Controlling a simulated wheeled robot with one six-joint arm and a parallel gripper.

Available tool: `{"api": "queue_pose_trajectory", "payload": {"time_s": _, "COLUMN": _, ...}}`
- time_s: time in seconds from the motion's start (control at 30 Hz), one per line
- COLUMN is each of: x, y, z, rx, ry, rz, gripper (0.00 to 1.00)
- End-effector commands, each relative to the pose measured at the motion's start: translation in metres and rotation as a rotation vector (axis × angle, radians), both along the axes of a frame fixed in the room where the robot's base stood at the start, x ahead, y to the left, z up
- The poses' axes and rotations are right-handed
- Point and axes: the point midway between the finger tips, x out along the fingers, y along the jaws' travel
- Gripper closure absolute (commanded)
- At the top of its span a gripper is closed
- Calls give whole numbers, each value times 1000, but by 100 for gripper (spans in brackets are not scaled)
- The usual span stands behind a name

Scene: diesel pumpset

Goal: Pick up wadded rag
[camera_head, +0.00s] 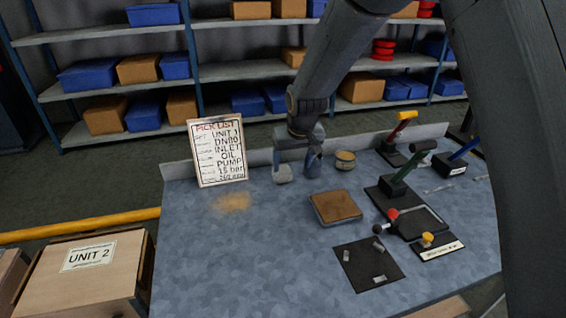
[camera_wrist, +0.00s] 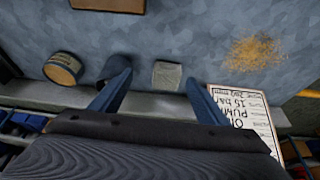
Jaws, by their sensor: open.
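A small pale grey lump (camera_head: 283,174), most likely the wadded rag, sits on the blue-grey bench near its back edge, right of the pick list sign. It also shows in the wrist view (camera_wrist: 167,76), ahead of the gap between the fingers. A dark blue-grey rounded thing (camera_wrist: 119,67) stands beside it, close to the left finger's tip; I cannot tell what it is. My gripper (camera_wrist: 158,92) is open and empty, its two blue fingers spread wide. In the head view the gripper is above the back of the bench and partly hides that area.
A pick list sign (camera_head: 217,152) stands left of the lump. A round tin (camera_head: 345,160) and a brown-topped square block (camera_head: 336,207) are to the right. Levers (camera_head: 409,177) and a dark mat (camera_head: 368,264) crowd the right side. The left front of the bench is clear, with a sandy patch (camera_head: 233,202).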

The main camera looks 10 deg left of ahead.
Motion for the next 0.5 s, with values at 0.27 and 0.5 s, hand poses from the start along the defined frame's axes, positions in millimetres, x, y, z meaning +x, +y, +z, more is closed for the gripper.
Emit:
{"api": "queue_pose_trajectory", "payload": {"time_s": 0.27, "x": 11, "y": 35, "z": -7, "rx": 13, "ry": -25, "rz": 38, "gripper": 31}}
{"api": "queue_pose_trajectory", "payload": {"time_s": 0.5, "x": 17, "y": 40, "z": -26, "rx": 12, "ry": -24, "rz": 39, "gripper": 31}}
